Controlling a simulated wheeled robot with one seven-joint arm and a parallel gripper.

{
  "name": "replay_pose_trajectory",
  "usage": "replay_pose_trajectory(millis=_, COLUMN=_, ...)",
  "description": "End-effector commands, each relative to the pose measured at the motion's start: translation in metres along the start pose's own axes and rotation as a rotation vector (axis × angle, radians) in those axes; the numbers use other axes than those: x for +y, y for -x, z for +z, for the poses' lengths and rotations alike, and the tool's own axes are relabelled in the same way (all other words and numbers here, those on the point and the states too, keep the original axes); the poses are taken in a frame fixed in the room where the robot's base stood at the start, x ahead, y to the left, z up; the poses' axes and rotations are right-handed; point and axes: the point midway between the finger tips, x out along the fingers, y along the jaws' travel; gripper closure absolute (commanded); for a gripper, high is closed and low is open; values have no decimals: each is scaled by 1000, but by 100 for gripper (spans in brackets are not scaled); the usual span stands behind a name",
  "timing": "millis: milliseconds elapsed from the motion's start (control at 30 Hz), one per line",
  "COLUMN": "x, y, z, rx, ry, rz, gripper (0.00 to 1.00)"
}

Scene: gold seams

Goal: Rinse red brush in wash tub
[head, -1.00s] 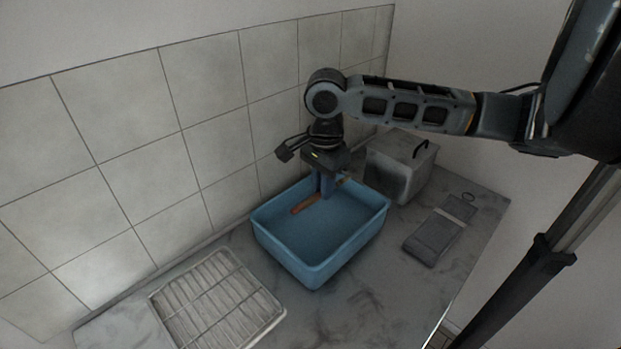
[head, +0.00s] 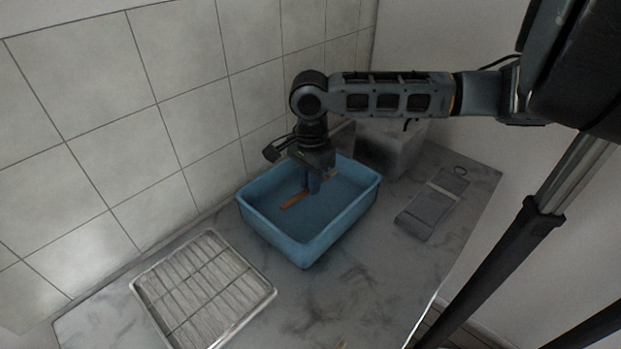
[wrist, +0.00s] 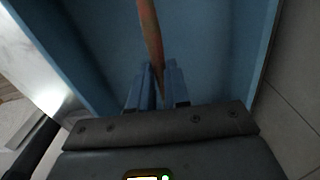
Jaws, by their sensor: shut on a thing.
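The blue wash tub (head: 310,252) stands on the grey marbled counter. My gripper (head: 313,187) points down inside the tub, nearer its back side. It is shut on the brush (head: 294,200), an orange-brown stick that sticks out to the left of the fingers in the head view. In the wrist view the brush (wrist: 151,35) passes between the fingertips of my gripper (wrist: 164,78), with the tub's blue floor and walls (wrist: 262,35) around it. I cannot tell which end carries the bristles, nor whether the brush touches the tub floor.
A wire rack on a tray (head: 205,290) lies left of the tub. A grey box (head: 392,150) stands behind it on the right, close to my arm. A flat dark grey item (head: 432,205) lies to the right. The tiled wall runs close behind the tub.

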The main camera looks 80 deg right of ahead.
Motion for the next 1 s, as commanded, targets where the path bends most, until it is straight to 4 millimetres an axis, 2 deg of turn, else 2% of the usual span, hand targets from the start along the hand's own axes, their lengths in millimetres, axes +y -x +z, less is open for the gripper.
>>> replay_pose_trajectory(millis=33, x=0, y=-10, z=0, rx=1, ry=1, rz=0, gripper=100)
replay_pose_trajectory(millis=100, x=0, y=-16, z=0, rx=1, ry=0, rz=0, gripper=100)
replay_pose_trajectory(millis=400, x=0, y=-37, z=0, rx=0, ry=-1, rz=0, gripper=100)
replay_pose_trajectory(millis=1000, x=0, y=-42, z=0, rx=0, ry=-1, rz=0, gripper=100)
